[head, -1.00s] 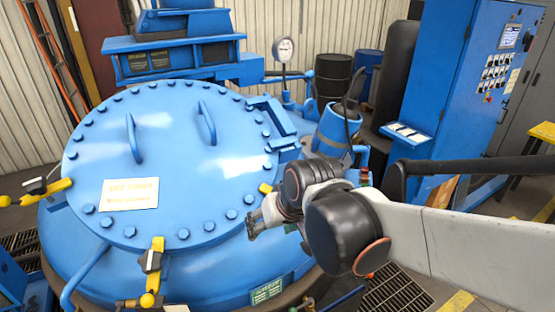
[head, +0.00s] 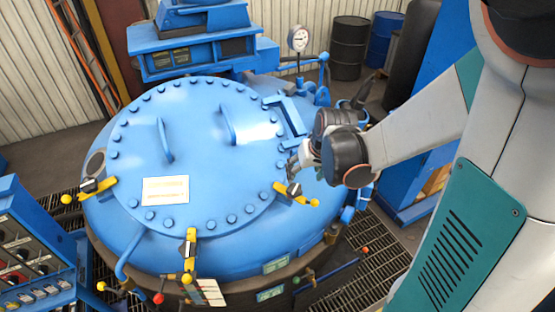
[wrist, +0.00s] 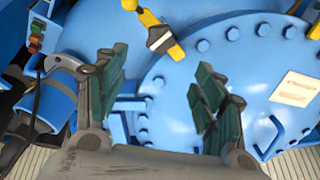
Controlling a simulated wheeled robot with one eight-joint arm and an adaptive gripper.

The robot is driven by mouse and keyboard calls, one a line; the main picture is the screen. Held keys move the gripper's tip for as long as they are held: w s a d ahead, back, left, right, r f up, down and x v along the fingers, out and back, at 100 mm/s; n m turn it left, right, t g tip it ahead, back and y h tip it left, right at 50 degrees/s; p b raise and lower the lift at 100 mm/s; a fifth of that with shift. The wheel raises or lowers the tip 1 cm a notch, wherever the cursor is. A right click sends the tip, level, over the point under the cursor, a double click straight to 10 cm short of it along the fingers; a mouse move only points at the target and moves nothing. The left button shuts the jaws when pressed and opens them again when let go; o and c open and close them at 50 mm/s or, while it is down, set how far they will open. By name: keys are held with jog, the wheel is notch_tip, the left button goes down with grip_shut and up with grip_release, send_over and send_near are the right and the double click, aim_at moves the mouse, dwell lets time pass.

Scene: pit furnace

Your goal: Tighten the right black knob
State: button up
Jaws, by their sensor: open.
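The right black knob (head: 294,189) sits on a yellow clamp at the right edge of the blue round furnace lid (head: 195,150). In the wrist view the same clamp, with a black-and-white knob (wrist: 159,38), appears at the top, beyond the fingers. My gripper (head: 293,164) is just above and behind the knob in the head view, close to the lid rim. In the wrist view my gripper (wrist: 160,95) has its two green-padded fingers spread wide, with nothing between them. The knob is apart from the fingers in the wrist view.
Other yellow clamps with black knobs stand at the lid's left (head: 89,185) and front (head: 190,248). Two blue handles (head: 228,125) rise from the lid. A pressure gauge (head: 298,39) stands behind. A control console (head: 35,255) is at the left and a blue cabinet at the right.

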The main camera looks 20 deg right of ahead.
aim_at(295, 188)
jog(key=b+x, duration=0.8)
jog(key=x, duration=0.5)
jog(key=shift+w+f+b, duration=0.1)
jog(key=shift+f+b, duration=0.2)
jog(key=shift+f, duration=0.05)
jog(key=c, duration=1.1)
